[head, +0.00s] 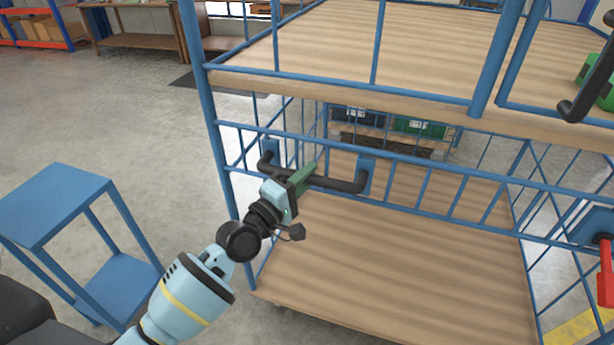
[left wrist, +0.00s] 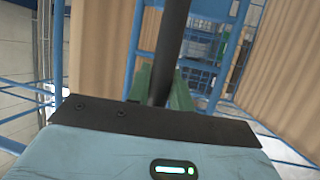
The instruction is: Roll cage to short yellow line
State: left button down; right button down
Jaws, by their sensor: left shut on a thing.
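The cage (head: 345,85) is a blue metal trolley with wooden shelves and stands right in front of me. A black bar handle (head: 345,185) sits on its near side rail. My left gripper (head: 303,178) is shut on this handle. In the left wrist view its green fingers (left wrist: 160,88) are on both sides of the dark bar. A piece of yellow floor marking (head: 585,328) shows at the lower right, partly behind the cage; its length cannot be told. My right gripper is not in view.
A blue stand (head: 55,205) is close on the left, beside my left arm. A workbench (head: 140,38) and an orange-blue rack (head: 35,28) stand at the back left. Grey floor is open between. A red lever (head: 605,275) and a green object (head: 602,97) are at the right edge.

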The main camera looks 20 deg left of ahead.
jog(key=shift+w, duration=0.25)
pick_arm(q)
jog(key=c, duration=1.3)
grip_release()
jog(key=shift+o, duration=0.2)
jog(key=v, duration=0.7)
jog(key=shift+s+a+b, duration=0.2)
jog(key=shift+s+b, duration=0.15)
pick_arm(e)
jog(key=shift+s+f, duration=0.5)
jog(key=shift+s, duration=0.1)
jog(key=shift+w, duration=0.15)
